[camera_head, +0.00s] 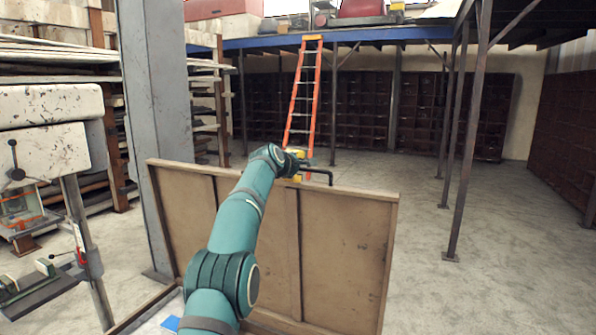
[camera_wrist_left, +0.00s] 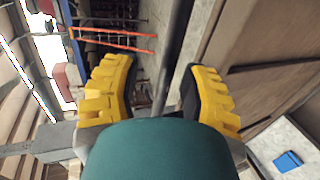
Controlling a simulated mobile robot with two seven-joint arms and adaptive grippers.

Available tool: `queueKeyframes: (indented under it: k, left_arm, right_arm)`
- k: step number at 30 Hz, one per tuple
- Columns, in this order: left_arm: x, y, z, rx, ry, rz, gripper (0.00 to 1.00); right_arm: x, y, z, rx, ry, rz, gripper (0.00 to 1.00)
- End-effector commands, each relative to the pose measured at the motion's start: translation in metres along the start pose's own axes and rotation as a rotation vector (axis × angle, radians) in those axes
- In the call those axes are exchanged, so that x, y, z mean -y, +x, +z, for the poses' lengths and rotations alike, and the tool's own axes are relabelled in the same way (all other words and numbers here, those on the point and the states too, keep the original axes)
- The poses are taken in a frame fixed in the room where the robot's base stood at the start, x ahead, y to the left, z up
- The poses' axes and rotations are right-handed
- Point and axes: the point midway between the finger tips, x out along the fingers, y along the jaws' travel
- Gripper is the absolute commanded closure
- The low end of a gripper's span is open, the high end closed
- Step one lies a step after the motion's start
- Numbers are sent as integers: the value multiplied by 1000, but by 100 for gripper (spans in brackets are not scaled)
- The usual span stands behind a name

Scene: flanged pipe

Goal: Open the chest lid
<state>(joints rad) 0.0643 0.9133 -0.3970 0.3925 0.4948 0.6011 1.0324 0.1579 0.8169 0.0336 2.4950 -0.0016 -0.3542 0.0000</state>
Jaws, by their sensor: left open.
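The chest lid (camera_head: 345,245) is a brown wooden panel with ribs that stands upright, its top edge slightly slanted. A black bent handle (camera_head: 320,171) shows at the lid's top edge. My left gripper (camera_head: 297,166) is at this edge beside the handle, its yellow fingers spread. In the left wrist view the fingers (camera_wrist_left: 160,68) are apart, and a dark bar runs between them; contact cannot be told. The lid (camera_wrist_left: 255,45) fills the right of that view. A corner of the chest's light interior with a blue object (camera_head: 171,324) shows below. My right gripper is not in view.
An orange ladder (camera_head: 303,95) leans on a blue-edged platform behind. Slim posts (camera_head: 468,140) stand at right. The floor right of the lid is clear.

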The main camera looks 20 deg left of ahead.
Motion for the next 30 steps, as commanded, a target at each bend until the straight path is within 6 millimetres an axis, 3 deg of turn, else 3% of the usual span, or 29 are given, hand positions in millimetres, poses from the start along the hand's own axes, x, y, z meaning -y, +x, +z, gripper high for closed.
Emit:
queueKeyframes:
  k: [15, 30]
  left_arm:
    - [4, -3, 0, 3, -3, -11, 57]
    - [4, -45, 1, 4, -3, -10, 57]
  right_arm:
    - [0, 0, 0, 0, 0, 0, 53]
    - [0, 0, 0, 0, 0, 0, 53]
